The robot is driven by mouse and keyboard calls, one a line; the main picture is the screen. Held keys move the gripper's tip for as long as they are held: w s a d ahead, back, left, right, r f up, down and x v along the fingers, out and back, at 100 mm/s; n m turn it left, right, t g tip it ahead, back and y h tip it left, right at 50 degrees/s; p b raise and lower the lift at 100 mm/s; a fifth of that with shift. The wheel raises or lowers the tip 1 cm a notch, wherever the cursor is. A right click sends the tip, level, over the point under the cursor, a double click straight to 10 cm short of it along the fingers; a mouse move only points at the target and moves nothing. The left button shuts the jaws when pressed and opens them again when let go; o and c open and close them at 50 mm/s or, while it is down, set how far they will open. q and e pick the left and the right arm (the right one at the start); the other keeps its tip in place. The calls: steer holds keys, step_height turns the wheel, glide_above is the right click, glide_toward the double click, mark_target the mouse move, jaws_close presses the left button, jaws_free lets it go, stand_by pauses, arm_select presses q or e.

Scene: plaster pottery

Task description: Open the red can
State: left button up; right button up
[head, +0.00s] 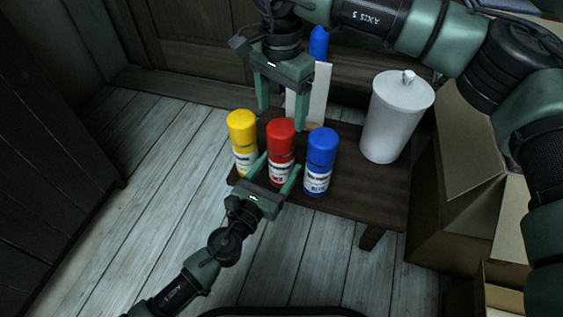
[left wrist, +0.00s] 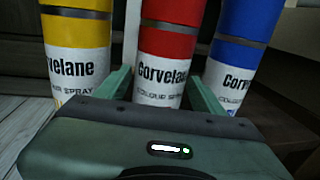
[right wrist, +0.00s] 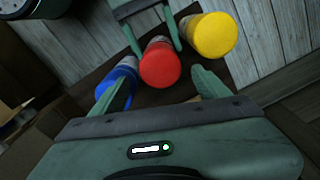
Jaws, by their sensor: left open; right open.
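The red can (head: 281,140) stands upright on a small dark wooden table (head: 340,205), between a yellow can (head: 242,140) and a blue can (head: 320,160). Its red cap is on. My left gripper (head: 275,172) is open at the front of the red can, low on its body, with a finger on either side. The left wrist view shows the red can (left wrist: 165,60) between the fingers. My right gripper (head: 283,112) is open and empty above and behind the red can. In the right wrist view the red cap (right wrist: 160,65) lies ahead, between the open fingers.
A white lidded canister (head: 395,118) stands at the table's right. Behind the cans are a white upright panel (head: 318,95) and a blue-topped object (head: 318,42). Cardboard boxes (head: 462,160) stand at the right. The plank floor at left is clear.

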arm_select(q)
steer(key=shift+x, duration=0.95)
steer(key=shift+c, duration=0.2)
